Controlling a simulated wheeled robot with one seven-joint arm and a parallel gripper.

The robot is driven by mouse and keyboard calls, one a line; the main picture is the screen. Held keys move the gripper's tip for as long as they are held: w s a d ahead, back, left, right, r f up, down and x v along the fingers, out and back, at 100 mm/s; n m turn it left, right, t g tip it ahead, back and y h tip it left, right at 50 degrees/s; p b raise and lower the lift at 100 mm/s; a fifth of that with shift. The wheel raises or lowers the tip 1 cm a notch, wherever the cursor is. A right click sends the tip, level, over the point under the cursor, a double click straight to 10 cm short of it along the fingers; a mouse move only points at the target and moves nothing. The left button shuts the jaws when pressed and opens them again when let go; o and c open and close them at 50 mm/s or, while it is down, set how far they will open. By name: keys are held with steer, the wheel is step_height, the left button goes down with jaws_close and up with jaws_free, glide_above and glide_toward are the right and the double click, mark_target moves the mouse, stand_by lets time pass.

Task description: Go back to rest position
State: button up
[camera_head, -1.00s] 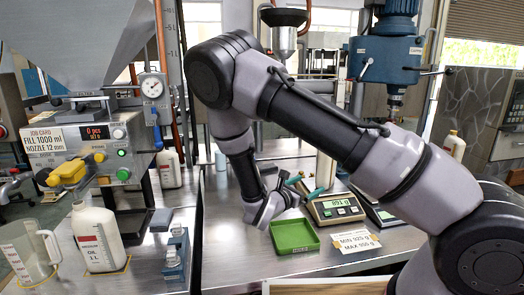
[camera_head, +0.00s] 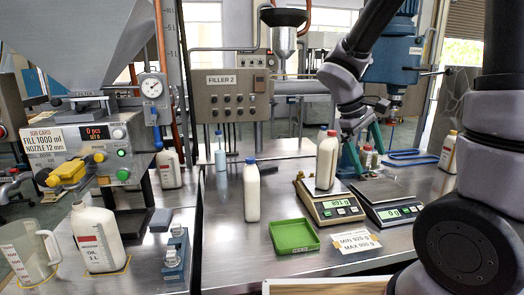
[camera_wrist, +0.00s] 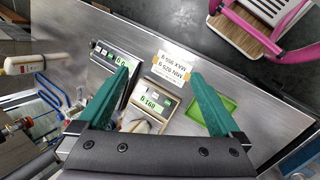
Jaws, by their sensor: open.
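My gripper (camera_wrist: 157,95) shows in the wrist view with its two green fingers spread wide and nothing between them. In the head view my gripper (camera_head: 362,150) is raised behind the scales, its fingers pointing down. A white bottle with a red and cream label (camera_head: 326,162) stands upright on the left scale (camera_head: 338,210), whose display seems to read 891.0. The gripper is apart from this bottle, to its right and behind it in the picture. The left scale also shows in the wrist view (camera_wrist: 165,98).
A second scale (camera_head: 388,202) stands to the right. A green tray (camera_head: 293,236) lies empty in front, near a limits card (camera_head: 356,241). A white bottle (camera_head: 251,190) stands on the bench. The filling machine (camera_head: 92,150), an oil bottle (camera_head: 97,237) and a jug (camera_head: 28,252) are at left.

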steer(key=s+a+r+m+t+y, duration=0.1)
steer(key=s+r+m+t+y, duration=0.2)
steer(key=r, duration=0.5)
steer(key=s+a+r+m+t+y, duration=0.1)
steer(key=s+r+m+t+y, duration=0.3)
steer(key=r, duration=0.4)
steer(key=s+m, duration=0.1)
steer(key=m, duration=0.1)
steer(key=shift+s+a+m, duration=0.35)
steer(key=shift+s+m, duration=0.05)
